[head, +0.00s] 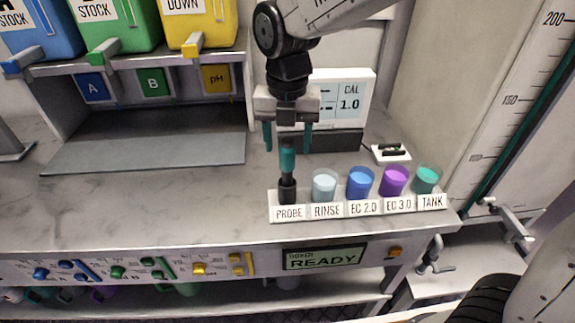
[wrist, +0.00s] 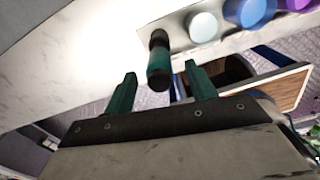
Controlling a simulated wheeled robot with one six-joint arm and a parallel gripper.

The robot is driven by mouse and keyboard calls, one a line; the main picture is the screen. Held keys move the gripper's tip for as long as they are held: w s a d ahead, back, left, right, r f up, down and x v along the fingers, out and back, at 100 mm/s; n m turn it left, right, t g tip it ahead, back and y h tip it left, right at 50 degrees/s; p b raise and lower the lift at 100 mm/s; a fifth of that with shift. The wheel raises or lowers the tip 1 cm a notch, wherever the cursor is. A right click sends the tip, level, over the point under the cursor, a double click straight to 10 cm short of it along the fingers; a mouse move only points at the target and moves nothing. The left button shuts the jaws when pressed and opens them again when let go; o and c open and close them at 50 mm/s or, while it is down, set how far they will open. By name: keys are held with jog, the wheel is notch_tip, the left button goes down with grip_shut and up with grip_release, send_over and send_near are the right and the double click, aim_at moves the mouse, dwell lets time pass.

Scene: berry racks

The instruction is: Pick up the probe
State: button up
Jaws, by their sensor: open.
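The probe (head: 288,160) has a teal upper part and a black lower part. It stands upright in the slot labelled PROBE at the left end of the white rack (head: 275,211). My gripper (head: 287,147) is open above it, with its two teal fingers pointing down on either side of the probe's top. In the wrist view the probe (wrist: 159,62) shows beyond and between the tips of my open gripper (wrist: 160,82). Nothing is held. I cannot tell exactly how far the fingertips are from the probe.
To the right of the probe stand cups: rinse (head: 324,184), EC 2.0 (head: 360,182), EC 3.0 (head: 394,181) and tank (head: 426,180). A display reading CAL 1.0 (head: 350,95) stands behind my gripper. The counter left of the rack (head: 160,205) is clear.

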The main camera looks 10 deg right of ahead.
aim_at(287, 156)
notch_tip(287, 156, down, 4)
jog(key=shift+f, duration=0.1)
jog(key=c, duration=1.1)
